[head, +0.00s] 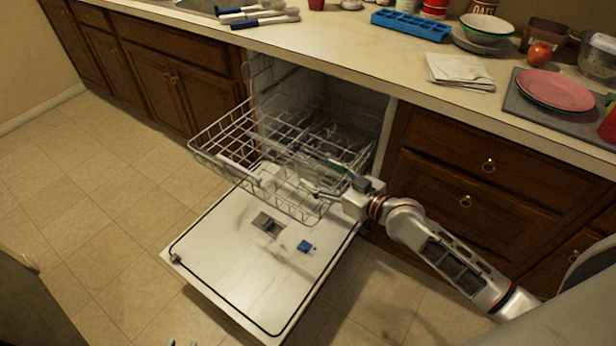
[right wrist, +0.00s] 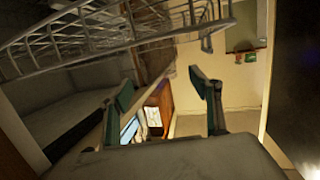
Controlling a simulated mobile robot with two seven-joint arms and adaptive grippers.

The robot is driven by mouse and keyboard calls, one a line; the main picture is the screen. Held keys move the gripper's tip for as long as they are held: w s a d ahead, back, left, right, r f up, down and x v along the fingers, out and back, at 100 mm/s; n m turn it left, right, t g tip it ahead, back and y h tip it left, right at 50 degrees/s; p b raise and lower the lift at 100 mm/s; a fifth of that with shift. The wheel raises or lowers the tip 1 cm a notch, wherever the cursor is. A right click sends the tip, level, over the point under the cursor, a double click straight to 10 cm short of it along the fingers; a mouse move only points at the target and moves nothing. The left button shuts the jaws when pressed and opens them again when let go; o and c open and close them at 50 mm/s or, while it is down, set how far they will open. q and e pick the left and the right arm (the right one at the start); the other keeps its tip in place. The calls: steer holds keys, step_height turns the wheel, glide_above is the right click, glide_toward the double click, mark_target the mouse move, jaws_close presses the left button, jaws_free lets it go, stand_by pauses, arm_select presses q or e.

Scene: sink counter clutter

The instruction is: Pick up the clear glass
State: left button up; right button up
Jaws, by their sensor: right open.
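I cannot make out the clear glass for certain in either view; a clear thing would be hard to tell from the wires of the dishwasher rack. My right gripper (head: 326,180) is over the open dishwasher, at the right side of the pulled-out wire rack (head: 222,160). In the right wrist view its two fingers (right wrist: 160,92) stand wide apart with nothing seen between them. The rack also shows there (right wrist: 100,38), across the top left. My left gripper is not in view.
The dishwasher door (head: 235,265) lies open, with a small blue object (head: 305,246) on it. The counter (head: 350,40) above holds a blue ice tray (head: 411,24), folded cloth (head: 459,70), stacked bowls (head: 486,28), an apple (head: 539,54) and a pink plate (head: 555,90). Floor on the left is clear.

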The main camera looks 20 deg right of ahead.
mark_target(311, 169)
steer(key=b+x, duration=0.1)
steer(key=x, duration=0.4)
steer(key=shift+w+f, duration=0.1)
steer(key=shift+w, duration=0.05)
steer(key=c, duration=1.4)
